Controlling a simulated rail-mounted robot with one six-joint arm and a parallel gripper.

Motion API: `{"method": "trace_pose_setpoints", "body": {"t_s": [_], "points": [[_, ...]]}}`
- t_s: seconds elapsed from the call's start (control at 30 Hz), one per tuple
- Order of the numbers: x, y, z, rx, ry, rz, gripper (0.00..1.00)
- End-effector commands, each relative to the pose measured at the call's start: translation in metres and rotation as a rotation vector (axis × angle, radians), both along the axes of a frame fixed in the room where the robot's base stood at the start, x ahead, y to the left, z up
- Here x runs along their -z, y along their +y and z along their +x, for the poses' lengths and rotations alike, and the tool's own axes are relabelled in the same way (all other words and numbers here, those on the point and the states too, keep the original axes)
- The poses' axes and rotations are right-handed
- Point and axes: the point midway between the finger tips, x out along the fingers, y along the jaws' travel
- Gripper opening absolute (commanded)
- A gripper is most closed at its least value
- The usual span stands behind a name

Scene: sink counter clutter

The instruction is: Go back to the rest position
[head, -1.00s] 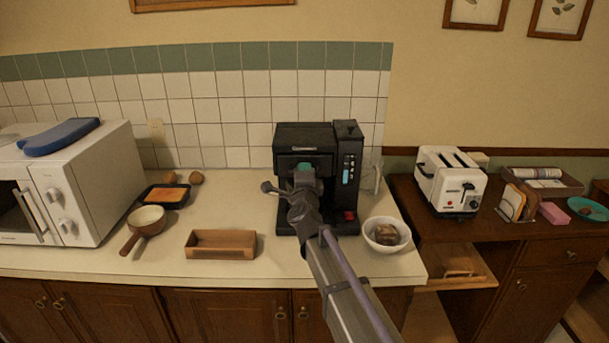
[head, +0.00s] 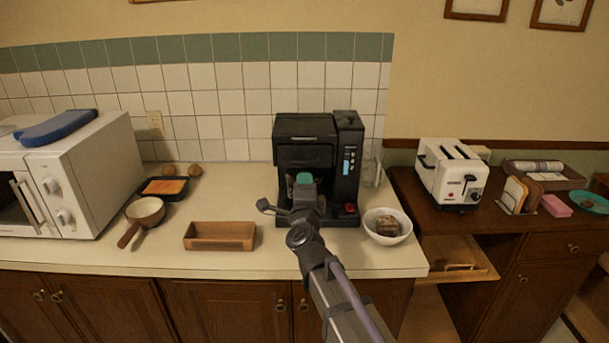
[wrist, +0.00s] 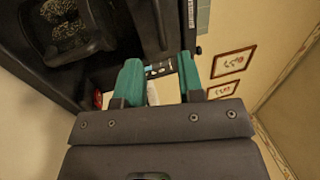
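My gripper (wrist: 160,80) shows in the wrist view with its two green fingers spread apart and nothing held between them. In the head view my gripper (head: 304,179) is in front of the black coffee machine (head: 305,127), partly hidden by my own wrist. The coffee machine stands upright on the counter. It also fills the upper left of the wrist view (wrist: 120,25), with a dark rounded part inside its bay. I cannot tell whether the fingers touch the machine.
A white bowl (head: 402,237) holding a brown item stands right of the machine. A wooden tray (head: 220,246), a saucepan (head: 144,210), a black dish (head: 147,195) and a microwave (head: 105,170) are to the left. A toaster (head: 440,185) is at right. Bare counter lies in front.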

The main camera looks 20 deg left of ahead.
Motion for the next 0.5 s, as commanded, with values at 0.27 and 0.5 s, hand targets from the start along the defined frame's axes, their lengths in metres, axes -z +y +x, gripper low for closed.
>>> {"method": "trace_pose_setpoints", "body": {"t_s": [0.27, 0.5], "points": [[0.0019, -0.0031, -0.0105, 0.000, 0.000, -0.001, 0.35], [0.0029, -0.0012, -0.0107, -0.007, 0.000, -0.020, 0.35]]}}
